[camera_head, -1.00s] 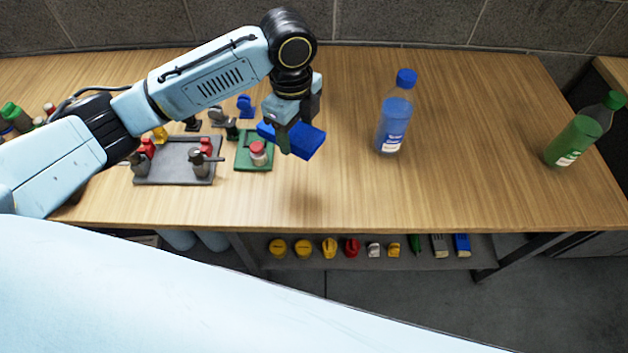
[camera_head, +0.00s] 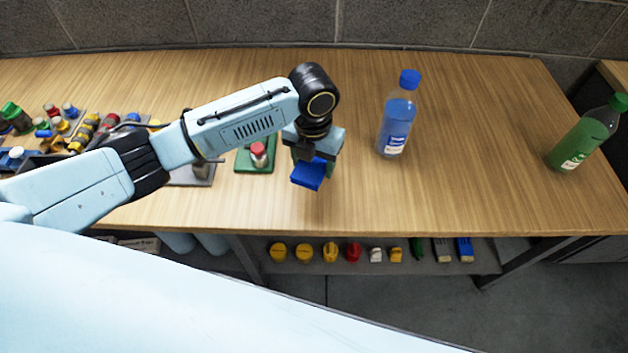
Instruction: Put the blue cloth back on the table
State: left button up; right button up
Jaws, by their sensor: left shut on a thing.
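The blue cloth (camera_head: 308,174) looks like a folded blue block and hangs tilted at my left gripper (camera_head: 316,162). The gripper is shut on it and points down over the middle of the wooden table (camera_head: 350,205). The cloth seems to be above the tabletop; the picture does not show clearly how far. Part of the cloth is hidden by the gripper fingers. My right gripper is not in view.
A blue-capped bottle (camera_head: 396,120) stands right of the gripper, and a green bottle (camera_head: 588,135) stands near the right edge. A green board (camera_head: 246,163) with a red-topped part lies just left. Several tools crowd the far left. The table's front middle is clear.

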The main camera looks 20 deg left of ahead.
aim_at(313, 162)
pick_arm(q)
jog(key=shift+f+b, duration=0.5)
jog(key=shift+f, duration=2.9)
jog(key=shift+f, duration=0.2)
jog(key=o, duration=0.9)
jog(key=shift+o, duration=0.2)
notch_tip(313, 162, up, 12)
jog(key=shift+r+p, duration=0.2)
jog(key=shift+p, duration=0.75)
